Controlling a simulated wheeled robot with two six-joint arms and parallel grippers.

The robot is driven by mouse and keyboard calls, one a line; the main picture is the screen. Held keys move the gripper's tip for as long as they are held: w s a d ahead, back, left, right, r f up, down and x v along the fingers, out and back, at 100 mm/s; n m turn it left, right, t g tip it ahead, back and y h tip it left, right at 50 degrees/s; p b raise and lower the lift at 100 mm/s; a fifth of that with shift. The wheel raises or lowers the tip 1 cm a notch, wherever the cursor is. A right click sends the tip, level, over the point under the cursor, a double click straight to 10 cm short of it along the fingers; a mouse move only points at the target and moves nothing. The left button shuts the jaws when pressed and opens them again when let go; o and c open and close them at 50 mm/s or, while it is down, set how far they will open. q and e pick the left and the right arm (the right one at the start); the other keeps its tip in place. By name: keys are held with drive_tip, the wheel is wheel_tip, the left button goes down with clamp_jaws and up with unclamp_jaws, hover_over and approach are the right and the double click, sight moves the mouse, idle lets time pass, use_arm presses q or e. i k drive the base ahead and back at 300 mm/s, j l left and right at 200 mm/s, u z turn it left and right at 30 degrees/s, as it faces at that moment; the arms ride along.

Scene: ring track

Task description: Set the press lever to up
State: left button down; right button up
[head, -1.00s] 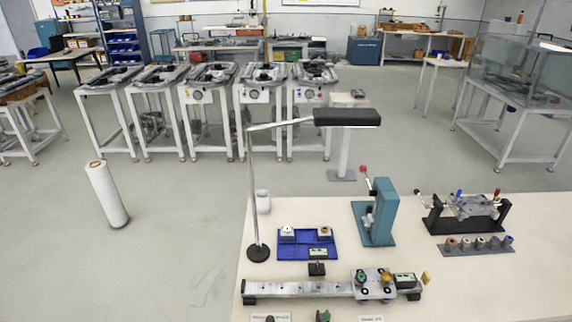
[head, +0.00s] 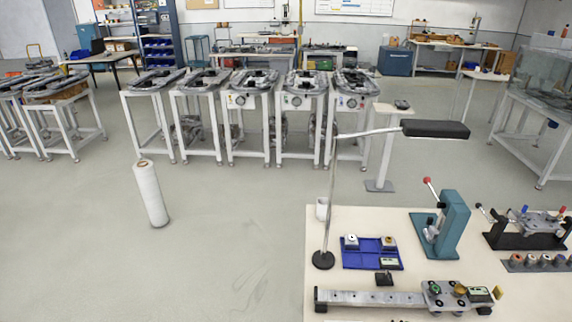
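The press (head: 453,226) is a teal upright block on a teal base, standing on the cream workbench (head: 408,220) at the right of the head view. Its lever (head: 432,191) is a thin bar with a red knob (head: 426,180) at the tip. The lever slants up and to the left from the press, with the knob above the top of the block. Neither of my grippers shows in the head view.
A lamp (head: 436,129) on a thin pole stands at the bench's left end. A blue tray (head: 373,262), a metal rail (head: 370,298) and a black fixture (head: 510,242) sit around the press. A white roll (head: 151,195) stands on the floor, with open floor around it.

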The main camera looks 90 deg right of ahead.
sight(427, 180)
drive_tip(key=i+z, duration=0.7)
drive_tip(key=i+j+z, duration=0.2)
drive_tip(key=i+z, duration=0.15)
drive_tip(key=i+l+z, duration=0.25)
drive_tip(key=z, duration=0.2)
drive_tip(key=i+l+z, duration=0.1)
drive_tip(key=i+z, duration=0.65)
drive_tip(key=z, duration=0.15)
drive_tip(key=i+z, duration=0.65)
drive_tip(key=z, duration=0.25)
drive_tip(key=i+z, duration=0.25)
drive_tip(key=z, duration=0.2)
drive_tip(key=i+j+z, duration=0.2)
drive_tip(key=z, duration=0.25)
drive_tip(key=i+j+z, duration=0.15)
drive_tip(key=z, duration=0.3)
drive_tip(key=i+j+z, duration=0.1)
drive_tip(key=z, duration=0.35)
drive_tip(key=i+j+z, duration=0.2)
drive_tip(key=z, duration=0.2)
drive_tip(key=i, duration=0.05)
